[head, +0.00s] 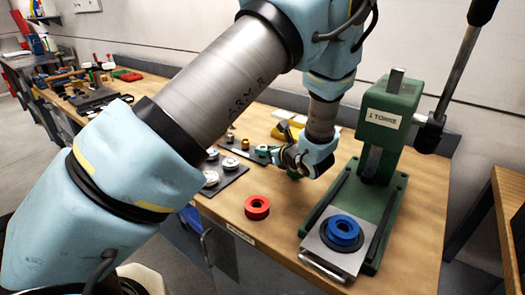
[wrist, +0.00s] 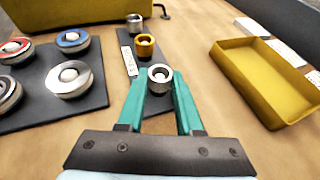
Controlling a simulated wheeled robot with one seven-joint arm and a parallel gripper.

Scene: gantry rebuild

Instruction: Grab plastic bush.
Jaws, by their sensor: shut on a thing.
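My gripper (wrist: 160,84) has its two green fingers closed on a pale silver-grey bush (wrist: 160,73), a short ring with a dark bore. The bush sits upright between the fingertips, at the near end of a dark narrow board (wrist: 120,40). I cannot tell whether it still touches the board or whether it is plastic. A brass-yellow bush (wrist: 146,46) and a darker metal bush (wrist: 135,23) stand behind it on that board. In the head view my gripper (head: 279,156) is low over the bench, and its wrist partly hides the held bush.
A dark plate (wrist: 62,98) with several round bearings lies left of my gripper. A yellow tray (wrist: 222,50) stands to the right. The green press (head: 388,130) holds a blue ring (head: 343,230); a red ring (head: 257,207) lies on the wooden bench (head: 285,238).

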